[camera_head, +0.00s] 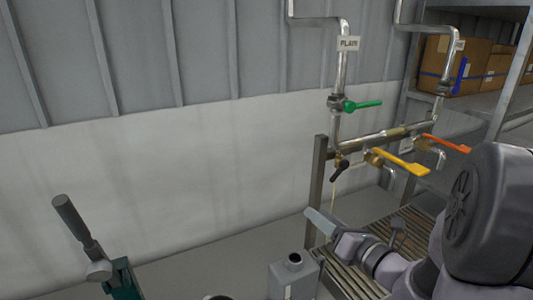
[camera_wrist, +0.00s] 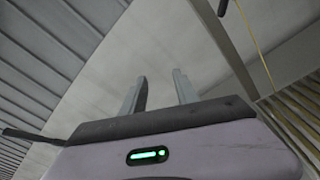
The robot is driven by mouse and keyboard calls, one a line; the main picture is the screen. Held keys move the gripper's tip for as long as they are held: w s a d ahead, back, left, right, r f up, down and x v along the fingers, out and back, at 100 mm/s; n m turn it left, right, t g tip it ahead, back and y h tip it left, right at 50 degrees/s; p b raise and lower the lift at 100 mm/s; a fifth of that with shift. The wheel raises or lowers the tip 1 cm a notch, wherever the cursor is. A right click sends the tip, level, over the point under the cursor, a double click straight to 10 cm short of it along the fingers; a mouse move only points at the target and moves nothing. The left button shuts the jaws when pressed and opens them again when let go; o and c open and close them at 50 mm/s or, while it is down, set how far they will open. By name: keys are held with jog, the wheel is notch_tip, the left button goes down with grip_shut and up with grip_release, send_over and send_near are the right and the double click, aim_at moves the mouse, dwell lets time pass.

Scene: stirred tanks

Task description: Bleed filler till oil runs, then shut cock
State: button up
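A small cock with a black handle (camera_head: 339,173) hangs under the left end of the brass and steel pipe manifold (camera_head: 375,141). Its handle slants down to the left. A thin yellowish stream (camera_head: 334,206) falls below it; it also shows in the wrist view as a yellow stream (camera_wrist: 254,42), with a dark handle tip (camera_wrist: 222,7) beside it. My gripper (camera_head: 312,218) is below the cock, apart from it. In the wrist view the fingers (camera_wrist: 160,92) stand apart with nothing between them. Where the stream lands is hidden.
Green (camera_head: 363,105), yellow (camera_head: 399,162) and orange (camera_head: 445,143) levers sit on the pipes. A grey can (camera_head: 293,268) with an open neck stands in front of the slatted grating (camera_head: 350,272). A grey-handled teal device (camera_head: 92,250) is at left.

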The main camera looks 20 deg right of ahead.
aim_at(336, 178)
jog(key=s+d+m+h+p, duration=0.1)
jog(key=s+d+m+h, duration=0.1)
jog(key=d+m+h, duration=0.75)
jog(key=w+d+y, duration=0.1)
jog(key=w, duration=0.4)
jog(key=w+d+n+y, duration=0.1)
jog(key=w+d, duration=0.1)
jog(key=w, duration=0.4)
jog(key=w+d+n+y, duration=0.1)
jog(key=w, duration=0.5)
jog(key=shift+w+d+t+p, duration=0.15)
jog(key=shift+t+p, duration=0.15)
jog(key=shift+t, duration=0.1)
jog(key=shift+c, duration=0.3)
grip_shut()
